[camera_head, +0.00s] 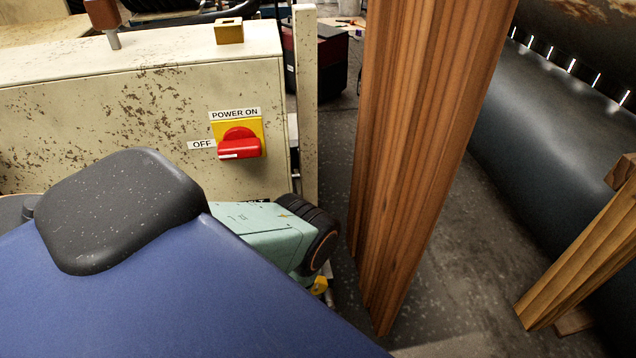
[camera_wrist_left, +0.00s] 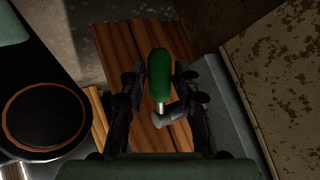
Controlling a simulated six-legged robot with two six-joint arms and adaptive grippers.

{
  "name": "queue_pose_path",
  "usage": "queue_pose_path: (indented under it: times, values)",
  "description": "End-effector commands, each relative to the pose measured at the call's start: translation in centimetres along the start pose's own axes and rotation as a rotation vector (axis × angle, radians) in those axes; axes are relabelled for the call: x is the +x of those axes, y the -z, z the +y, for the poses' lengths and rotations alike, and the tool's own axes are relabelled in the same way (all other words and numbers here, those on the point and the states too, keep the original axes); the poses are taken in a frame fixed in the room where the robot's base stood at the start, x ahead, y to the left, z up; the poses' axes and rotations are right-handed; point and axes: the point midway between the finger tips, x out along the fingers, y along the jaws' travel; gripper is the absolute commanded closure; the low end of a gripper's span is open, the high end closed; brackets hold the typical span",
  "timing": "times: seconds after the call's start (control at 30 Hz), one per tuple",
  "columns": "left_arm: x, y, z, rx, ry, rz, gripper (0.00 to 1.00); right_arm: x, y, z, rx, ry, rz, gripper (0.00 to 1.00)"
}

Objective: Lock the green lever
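The green lever (camera_wrist_left: 160,72) shows in the left wrist view, with a bright metal stem leading down to a grey metal pivot (camera_wrist_left: 172,114). My left gripper (camera_wrist_left: 160,82) has its dark fingers on either side of the lever. The fingers stand apart, and narrow gaps seem to show between them and the green handle. Contact is hard to judge in the dim light. In the head view I cannot see the lever or my left gripper's fingers; a pale green arm link of mine (camera_head: 262,232) shows there. My right gripper is in neither view.
A worn cream cabinet (camera_head: 75,115) carries a red rotary switch (camera_head: 238,146) labelled POWER ON and OFF. A thick wooden post (camera_head: 425,120) stands right of my arm. A large dark tank (camera_head: 560,130) lies at the right. Concrete floor (camera_head: 470,250) is clear between post and tank.

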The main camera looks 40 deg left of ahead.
Motion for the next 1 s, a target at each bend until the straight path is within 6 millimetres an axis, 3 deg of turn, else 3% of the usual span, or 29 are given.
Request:
queue_pose_path:
  times: [0.37,0.77,1.0]
  values:
    - [0.64,0.03,-0.06,0.000,0.000,-0.001,0.68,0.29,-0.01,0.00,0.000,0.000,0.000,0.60]
    - [0.62,0.01,-0.06,-0.001,0.000,-0.001,1.00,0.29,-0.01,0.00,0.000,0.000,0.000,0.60]
    - [0.62,0.00,-0.07,-0.001,0.000,-0.001,1.00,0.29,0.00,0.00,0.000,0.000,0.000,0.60]
